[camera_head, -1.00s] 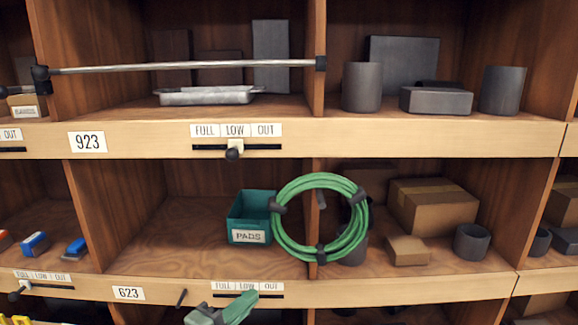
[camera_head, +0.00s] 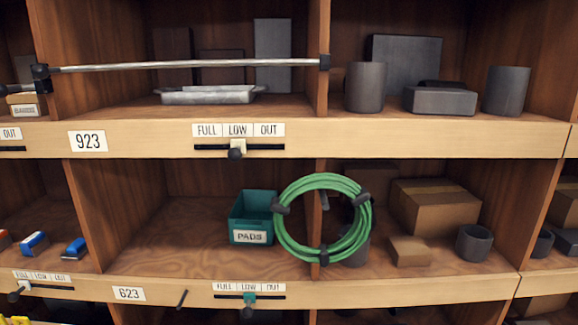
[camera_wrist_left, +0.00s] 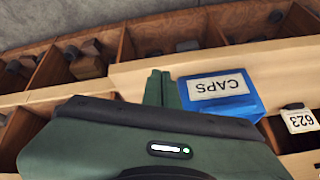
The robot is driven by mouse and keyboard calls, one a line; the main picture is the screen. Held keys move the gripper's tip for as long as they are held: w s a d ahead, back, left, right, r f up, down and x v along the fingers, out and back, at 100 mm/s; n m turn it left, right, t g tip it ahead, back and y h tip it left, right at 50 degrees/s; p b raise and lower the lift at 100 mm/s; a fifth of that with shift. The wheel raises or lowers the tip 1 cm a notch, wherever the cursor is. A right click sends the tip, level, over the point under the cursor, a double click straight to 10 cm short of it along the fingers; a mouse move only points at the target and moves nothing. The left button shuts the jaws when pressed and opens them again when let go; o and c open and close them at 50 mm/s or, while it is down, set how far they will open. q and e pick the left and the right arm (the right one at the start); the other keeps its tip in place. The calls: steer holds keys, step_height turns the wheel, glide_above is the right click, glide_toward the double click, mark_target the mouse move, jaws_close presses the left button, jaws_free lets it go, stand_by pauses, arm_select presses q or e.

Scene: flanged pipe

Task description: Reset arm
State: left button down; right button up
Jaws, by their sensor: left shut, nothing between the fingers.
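My left gripper (camera_wrist_left: 160,89) shows in the left wrist view, its two green fingers together with nothing between them. It is beside a blue bin (camera_wrist_left: 222,96) labelled CAPS, which appears upside down. I cannot tell whether the fingers touch anything. In the head view neither gripper shows. Below the middle shelf, the FULL LOW OUT slider (camera_head: 249,299) has a teal block with a dark knob near LOW.
A green hose coil (camera_head: 287,232) hangs in front of the middle divider and overlaps the teal PADS bin (camera_head: 248,235). A metal rod (camera_head: 190,65) spans the upper bay.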

arm_select(q)
steer(key=s+a+f+n+g, duration=0.1)
steer(key=s+f+n+g, duration=0.15)
steer(key=s, duration=0.45)
step_height(320, 180, down, 27)
steer(key=s+g, duration=0.1)
steer(key=s, duration=0.1)
steer(key=s+a+f+g, duration=0.1)
steer(key=s+a+f, duration=0.2)
steer(key=s+f, duration=1.1)
steer(key=shift+s+f+m, duration=0.4)
steer(key=shift+s+m, duration=0.05)
steer(key=shift+s, duration=0.55)
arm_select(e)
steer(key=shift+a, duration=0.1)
